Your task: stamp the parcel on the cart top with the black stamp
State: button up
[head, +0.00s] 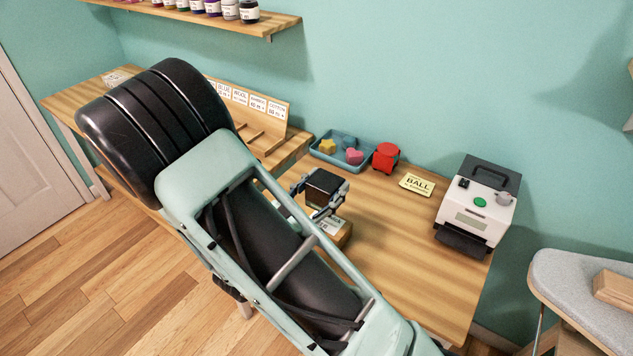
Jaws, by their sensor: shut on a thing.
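My gripper (322,195) is over the wooden top (395,255), with its fingers around a dark block with a brownish top (322,182), which looks like the black stamp. A brown box with a white label (341,233), which looks like the parcel, lies just below and in front of it. My arm hides much of the box. I cannot tell whether the stamp touches the box; its underside is hidden.
A blue tray (322,154) with colored shapes, a red object (386,157), a yellow "BALL" card (416,185) and a white machine (477,210) stand around. A wooden rack (262,103) is behind my arm. An ironing board (580,300) is at right. The front right top is clear.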

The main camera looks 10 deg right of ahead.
jog(key=shift+w+d+f, duration=0.2)
jog(key=shift+w+d, duration=0.1)
jog(key=shift+w, duration=0.15)
jog(key=b, duration=0.5)
send_over(326, 221)
jog(key=shift+f, duration=2.8)
jog(key=shift+f+b, duration=0.3)
jog(key=shift+f, duration=0.5)
notch_tip(326, 221, up, 6)
jog(key=p, duration=0.5)
jog(key=shift+r, duration=0.15)
jog(key=shift+a, duration=0.1)
